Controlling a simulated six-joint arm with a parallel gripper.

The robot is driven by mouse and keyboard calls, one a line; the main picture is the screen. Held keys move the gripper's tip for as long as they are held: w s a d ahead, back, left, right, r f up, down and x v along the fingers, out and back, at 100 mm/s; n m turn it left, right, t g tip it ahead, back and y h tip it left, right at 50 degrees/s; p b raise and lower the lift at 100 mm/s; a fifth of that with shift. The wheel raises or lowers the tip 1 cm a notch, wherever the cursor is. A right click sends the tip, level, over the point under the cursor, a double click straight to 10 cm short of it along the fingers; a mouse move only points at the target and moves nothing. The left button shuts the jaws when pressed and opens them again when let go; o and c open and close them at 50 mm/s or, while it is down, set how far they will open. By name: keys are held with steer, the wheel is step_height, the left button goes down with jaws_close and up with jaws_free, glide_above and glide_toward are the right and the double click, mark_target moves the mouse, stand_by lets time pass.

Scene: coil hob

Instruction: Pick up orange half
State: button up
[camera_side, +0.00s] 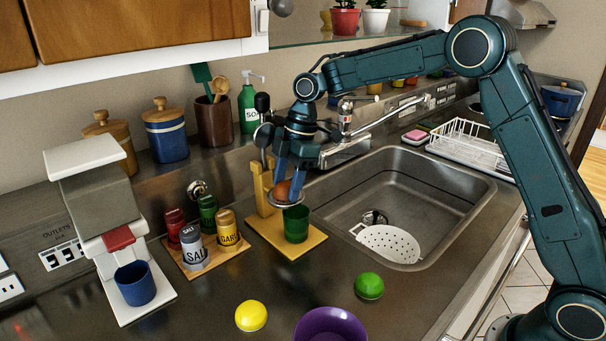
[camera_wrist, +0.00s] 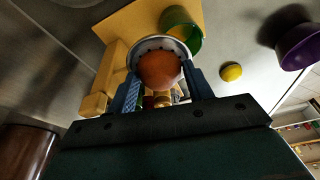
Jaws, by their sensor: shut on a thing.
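The orange half (camera_side: 283,190) is a round orange-brown piece at the metal strainer dish of a wooden stand. It also shows in the wrist view (camera_wrist: 160,70), in front of the dish's pale rim (camera_wrist: 143,46). My gripper (camera_side: 288,184) points down there, and its blue fingers are shut on the orange half from both sides. In the side view the fingers hide part of the orange half. I cannot tell whether it touches the dish. A green cup (camera_side: 296,225) stands below the dish on the stand's yellow base (camera_side: 288,249).
A spice rack board (camera_side: 205,264) with several shakers stands to the left, beside a machine holding a blue mug (camera_side: 135,284). A lemon (camera_side: 251,316), a lime (camera_side: 369,286) and a purple bowl (camera_side: 331,325) are in front. The sink (camera_side: 440,190) is on the right.

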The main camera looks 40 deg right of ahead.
mark_target(284, 185)
steer(key=shift+r, duration=0.2)
steer(key=shift+r, duration=1.5)
steer(key=shift+s+r, duration=0.1)
steer(key=shift+s, duration=0.1)
steer(key=s, duration=1.7)
steer(key=shift+s, duration=0.3)
steer(key=shift+a, duration=0.1)
steer(key=shift+s+a, duration=0.2)
steer(key=shift+a, duration=0.2)
steer(key=s+a, duration=0.2)
steer(key=a, duration=0.1)
steer(key=s+a+r, duration=0.1)
steer(key=s+a, duration=0.2)
steer(key=a, duration=0.1)
steer(key=s+a, duration=0.3)
steer(key=a, duration=0.1)
steer(key=shift+s+r, duration=0.15)
steer(key=shift+r, duration=0.25)
steer(key=shift+c, duration=0.2)
steer(key=shift+s+a, duration=0.35)
steer(key=shift+s, duration=0.05)
